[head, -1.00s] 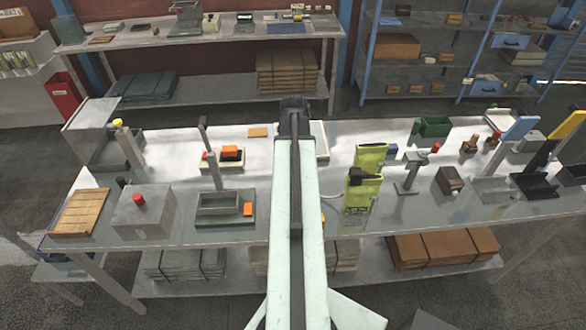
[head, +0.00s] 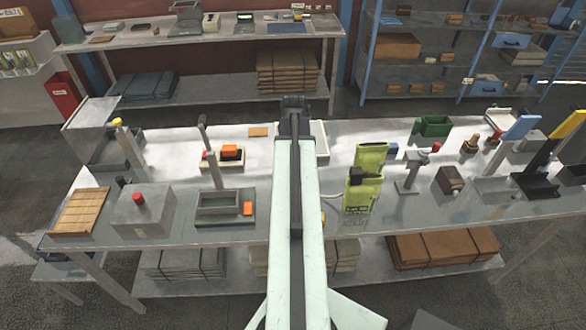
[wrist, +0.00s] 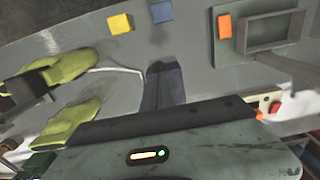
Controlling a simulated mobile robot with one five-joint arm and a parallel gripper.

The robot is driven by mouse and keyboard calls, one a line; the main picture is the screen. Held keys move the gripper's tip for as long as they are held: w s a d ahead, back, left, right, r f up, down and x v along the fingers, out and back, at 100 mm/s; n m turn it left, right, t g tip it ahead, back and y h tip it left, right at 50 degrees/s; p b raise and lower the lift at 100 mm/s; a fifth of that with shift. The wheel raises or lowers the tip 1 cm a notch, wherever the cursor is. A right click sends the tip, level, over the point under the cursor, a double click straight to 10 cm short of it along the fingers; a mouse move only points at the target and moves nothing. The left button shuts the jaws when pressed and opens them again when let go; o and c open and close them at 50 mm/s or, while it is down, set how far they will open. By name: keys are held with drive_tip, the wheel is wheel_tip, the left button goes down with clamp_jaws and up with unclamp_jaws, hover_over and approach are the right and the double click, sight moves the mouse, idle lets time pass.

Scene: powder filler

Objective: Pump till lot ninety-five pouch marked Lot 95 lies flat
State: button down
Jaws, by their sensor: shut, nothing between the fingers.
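Two yellow-green pouches stand on the bench right of my arm. The front pouch (head: 362,194) has a dark block against its upper left and a dark label low on its face, too small to read. The rear pouch (head: 370,157) is behind it. Both bulge at the left of the wrist view: the front pouch (wrist: 58,68) is the upper one, the other (wrist: 75,124) lower. A pale hose (wrist: 118,69) runs from the front pouch towards my gripper (wrist: 163,72), which is shut and empty above the bench. My arm hides the gripper in the head view.
A yellow pad (wrist: 119,23) and a blue pad (wrist: 161,12) lie on the bench beyond my fingertips. A grey tray (head: 222,203) with an orange block (head: 247,208) is left of my arm. A metal stand (head: 410,176) is right of the pouches.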

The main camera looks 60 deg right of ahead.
drive_tip(key=shift+f+b, duration=0.65)
drive_tip(key=shift+f, duration=0.1)
drive_tip(key=shift+s+a+f+b, duration=0.1)
drive_tip(key=shift+a+f+b, duration=0.05)
drive_tip(key=shift+f+b, duration=1.35)
drive_tip(key=shift+s+a+f+b, duration=0.1)
drive_tip(key=shift+a+f+b, duration=0.05)
drive_tip(key=shift+f+b, duration=1.35)
drive_tip(key=shift+w+d+r+p, duration=0.1)
drive_tip(key=shift+d+r+p, duration=0.05)
drive_tip(key=shift+r+p, duration=1.45)
drive_tip(key=shift+w+d+r+p, duration=0.1)
drive_tip(key=shift+d+r+p, duration=0.05)
drive_tip(key=shift+r+p, duration=1.45)
wheel_tip(320, 180, up, 6)
drive_tip(key=p, duration=0.6)
